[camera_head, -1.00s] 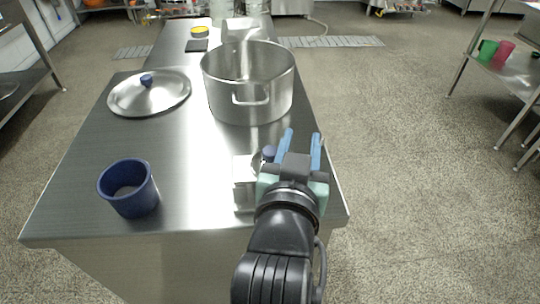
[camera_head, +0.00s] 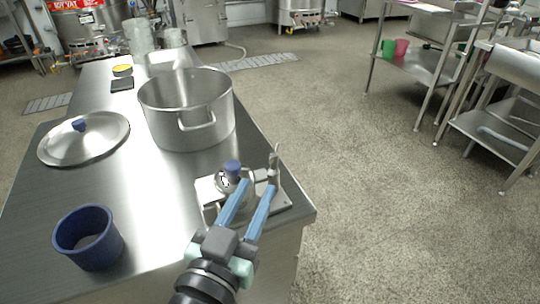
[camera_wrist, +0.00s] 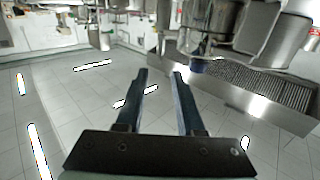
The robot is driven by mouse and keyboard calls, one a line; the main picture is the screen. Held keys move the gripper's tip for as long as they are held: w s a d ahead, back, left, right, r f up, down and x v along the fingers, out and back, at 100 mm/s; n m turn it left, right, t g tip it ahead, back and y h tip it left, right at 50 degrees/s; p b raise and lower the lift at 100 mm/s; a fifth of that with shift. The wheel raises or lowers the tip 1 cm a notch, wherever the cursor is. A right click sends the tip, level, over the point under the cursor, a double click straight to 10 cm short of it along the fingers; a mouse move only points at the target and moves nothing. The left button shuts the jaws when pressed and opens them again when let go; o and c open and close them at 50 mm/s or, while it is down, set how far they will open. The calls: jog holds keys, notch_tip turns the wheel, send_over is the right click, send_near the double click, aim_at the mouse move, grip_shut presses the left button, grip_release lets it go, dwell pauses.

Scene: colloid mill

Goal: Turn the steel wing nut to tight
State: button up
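A small steel device (camera_head: 208,190) sits near the right front edge of the steel table, with a round dial and a blue knob (camera_head: 232,167) on top. At its right is a bracket with an upright, thin steel piece (camera_head: 275,160), which may be the wing nut; it is too small to be sure. My gripper (camera_head: 258,186) is open, its two blue fingers pointing at the device and partly covering it. I cannot tell whether they touch it. In the wrist view my gripper (camera_wrist: 160,72) has nothing between its fingers, and I cannot make out the wing nut.
A large steel pot (camera_head: 188,115) stands behind the device. A steel lid with a blue knob (camera_head: 84,143) lies at left, and a blue cup (camera_head: 88,240) stands at front left. A black item (camera_head: 122,85) lies farther back. Open floor lies right of the table.

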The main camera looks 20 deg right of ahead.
aim_at(273, 156)
jog(key=x, duration=0.9)
jog(key=shift+w+d+b, duration=0.25)
jog(key=shift+w+b, duration=0.05)
jog(key=shift+b, duration=0.05)
jog(key=shift+c, duration=0.2)
grip_shut()
